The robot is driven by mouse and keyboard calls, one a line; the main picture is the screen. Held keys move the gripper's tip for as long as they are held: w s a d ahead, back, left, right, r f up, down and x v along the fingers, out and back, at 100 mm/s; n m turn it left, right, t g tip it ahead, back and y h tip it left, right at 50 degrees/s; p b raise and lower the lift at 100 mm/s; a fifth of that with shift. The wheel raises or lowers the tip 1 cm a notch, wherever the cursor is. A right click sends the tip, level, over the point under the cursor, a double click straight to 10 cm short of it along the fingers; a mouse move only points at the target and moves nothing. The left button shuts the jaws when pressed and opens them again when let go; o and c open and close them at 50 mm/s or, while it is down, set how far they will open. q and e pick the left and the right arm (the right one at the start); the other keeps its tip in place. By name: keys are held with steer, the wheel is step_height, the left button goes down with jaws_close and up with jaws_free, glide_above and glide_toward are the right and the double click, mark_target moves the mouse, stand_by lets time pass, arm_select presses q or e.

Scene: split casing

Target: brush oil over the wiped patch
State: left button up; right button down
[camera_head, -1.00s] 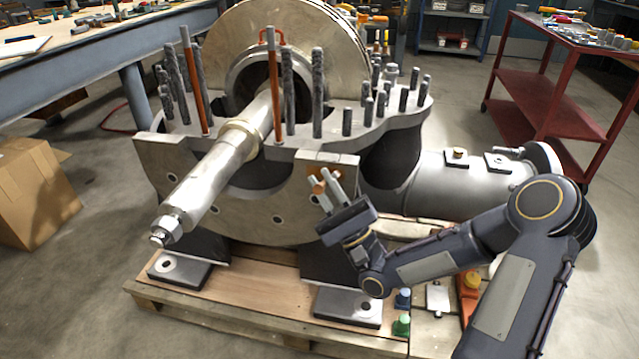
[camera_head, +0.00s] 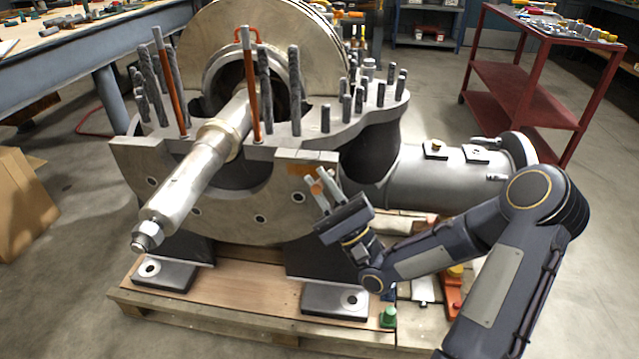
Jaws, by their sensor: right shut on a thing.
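The split casing (camera_head: 225,205) stands on a wooden pallet, with a long shaft running through it toward me. An orange-brown patch (camera_head: 299,169) shows at the top right of its front face. My right gripper (camera_head: 325,195) is just below and right of this patch. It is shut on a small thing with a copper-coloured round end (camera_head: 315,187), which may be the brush. Most of the held thing is hidden by the fingers, and I cannot tell whether it touches the casing. My left gripper is out of view.
Upright studs and two orange rods (camera_head: 252,95) rise from the casing flange. A grey pipe (camera_head: 425,180) lies behind my right arm. Small bottles, one green (camera_head: 388,316), stand on the pallet (camera_head: 230,330). A red cart (camera_head: 525,100) and a cardboard box (camera_head: 22,205) stand apart.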

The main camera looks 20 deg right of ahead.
steer(key=s+a, duration=0.3)
steer(key=s, duration=0.2)
steer(key=shift+s+a, duration=0.35)
steer(key=shift+a, duration=0.05)
stand_by(0.5)
steer(key=c, duration=2.1)
jaws_free()
jaws_close()
